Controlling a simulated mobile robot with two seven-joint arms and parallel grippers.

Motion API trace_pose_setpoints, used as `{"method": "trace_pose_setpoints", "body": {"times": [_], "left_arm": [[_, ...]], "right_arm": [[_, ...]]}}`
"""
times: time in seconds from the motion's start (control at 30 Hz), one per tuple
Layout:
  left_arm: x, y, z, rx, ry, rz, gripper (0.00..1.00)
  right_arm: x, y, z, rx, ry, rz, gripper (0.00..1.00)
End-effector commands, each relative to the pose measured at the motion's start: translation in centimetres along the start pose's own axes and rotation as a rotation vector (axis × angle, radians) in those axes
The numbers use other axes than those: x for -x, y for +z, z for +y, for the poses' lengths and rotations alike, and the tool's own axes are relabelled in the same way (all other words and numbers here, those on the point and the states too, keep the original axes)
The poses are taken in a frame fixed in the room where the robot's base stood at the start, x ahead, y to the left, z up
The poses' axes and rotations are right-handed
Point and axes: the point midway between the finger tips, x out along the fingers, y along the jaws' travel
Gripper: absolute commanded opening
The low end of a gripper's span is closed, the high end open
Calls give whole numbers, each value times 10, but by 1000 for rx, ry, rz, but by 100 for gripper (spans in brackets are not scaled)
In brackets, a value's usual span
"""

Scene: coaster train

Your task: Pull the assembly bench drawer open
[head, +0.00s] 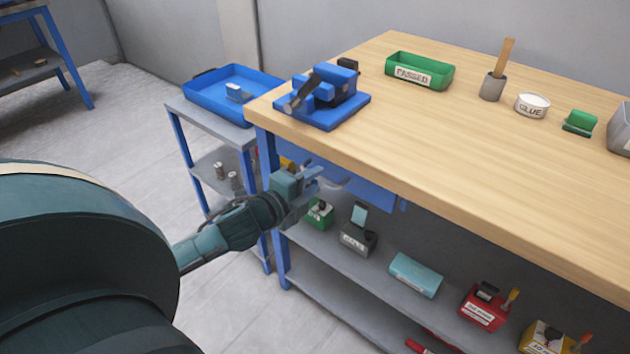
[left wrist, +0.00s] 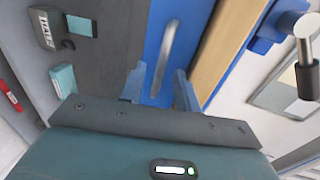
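The assembly bench (head: 450,150) has a pale wooden top. Its blue drawer (head: 368,190) sits under the top near the left corner and looks closed. A grey bar handle (head: 336,184) is on the drawer front, partly hidden by my left gripper in the head view. My left gripper (head: 318,177) is right in front of the drawer. In the left wrist view its two fingers (left wrist: 160,88) are apart, with the handle (left wrist: 166,52) lying between and just beyond the tips on the blue drawer front (left wrist: 183,22). I cannot tell whether they touch it. My right gripper is out of view.
A blue clamp fixture (head: 325,100) stands on the bench corner above the drawer. The shelf (head: 318,244) below holds several small boxes. A grey trolley (head: 205,125) with a blue tray (head: 205,97) stands to the left. Floor in front is clear.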

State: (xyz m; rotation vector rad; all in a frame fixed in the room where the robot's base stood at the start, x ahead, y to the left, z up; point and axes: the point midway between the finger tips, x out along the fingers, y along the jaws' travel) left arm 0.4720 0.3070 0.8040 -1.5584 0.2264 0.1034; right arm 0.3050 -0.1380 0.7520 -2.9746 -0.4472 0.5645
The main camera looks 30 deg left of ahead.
Motion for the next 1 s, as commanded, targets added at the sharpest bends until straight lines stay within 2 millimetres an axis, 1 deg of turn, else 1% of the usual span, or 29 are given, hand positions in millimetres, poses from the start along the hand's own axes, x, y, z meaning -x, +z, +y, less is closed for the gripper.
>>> {"method": "trace_pose_setpoints", "body": {"times": [0.1, 0.2, 0.47, 0.57, 0.87, 1.0], "left_arm": [[-10, 0, 0, -1, -1, 0, 32], [-14, 0, 0, -1, 0, 0, 32], [-14, 0, 0, -1, 0, 0, 32], [-14, 0, 0, 0, 0, 0, 26], [-14, 0, 0, 0, 0, 0, 1], [-14, 0, 0, 0, 0, 0, 0]], "right_arm": [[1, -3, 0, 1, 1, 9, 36], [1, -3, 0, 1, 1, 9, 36], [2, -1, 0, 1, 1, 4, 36], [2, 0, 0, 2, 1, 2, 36], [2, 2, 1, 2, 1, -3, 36], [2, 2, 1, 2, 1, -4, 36]]}}
